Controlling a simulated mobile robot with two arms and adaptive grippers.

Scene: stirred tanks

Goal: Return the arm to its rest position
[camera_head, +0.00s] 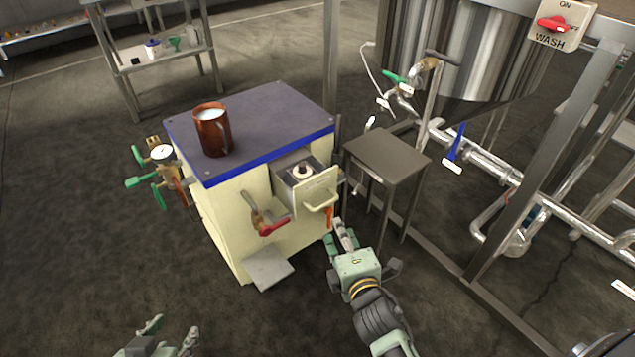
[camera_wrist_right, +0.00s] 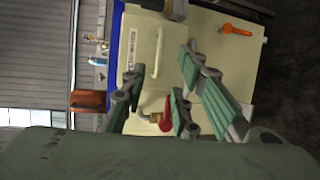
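My right gripper (camera_head: 345,232) is low in front of the cream machine (camera_head: 222,222), just right of its open front compartment. In the right wrist view its fingers (camera_wrist_right: 163,68) are apart with nothing between them, and the machine's front panel lies beyond them. My left gripper (camera_head: 170,335) shows only partly at the bottom left edge. Its fingers are spread and empty, over the floor. Both arms are clear of the steel stand.
A brown mug (camera_head: 212,132) with white contents stands on the machine's dark top. A small steel table (camera_head: 388,155), pipes and a large tank (camera_head: 455,50) are right. Floor in front is free.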

